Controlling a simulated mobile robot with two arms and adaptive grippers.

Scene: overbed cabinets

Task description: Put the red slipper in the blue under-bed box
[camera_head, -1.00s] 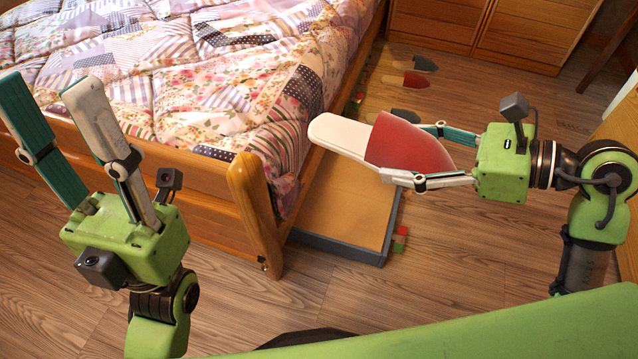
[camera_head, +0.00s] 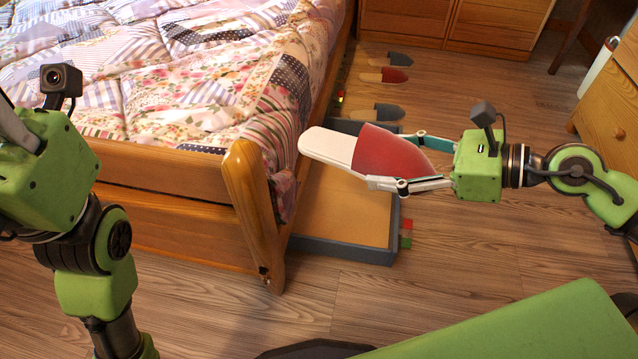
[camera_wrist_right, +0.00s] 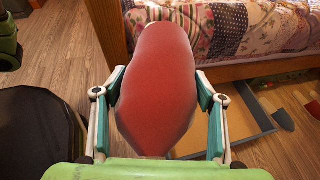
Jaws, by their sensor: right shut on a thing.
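A red slipper (camera_head: 392,152) with a pale open sole is held in the air by my right gripper (camera_head: 390,160), its sole end pointing left toward the bed. The fingers press on both sides of the red toe part, which also fills the middle of the right wrist view (camera_wrist_right: 158,85). The blue under-bed box (camera_head: 345,249) juts out from under the bed, with a dark blue-grey rim and a bare tan bottom. The slipper appears above the box and hides part of it. My left gripper (camera_head: 12,128) is at the left edge, its fingers mostly out of view.
A second red slipper (camera_head: 385,75) lies on the floor beside the bed, between blue-grey slippers, one behind (camera_head: 392,60) and one nearer (camera_head: 377,112). The wooden bed post (camera_head: 252,205) stands just left of the box. Wooden drawers (camera_head: 610,105) stand at right.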

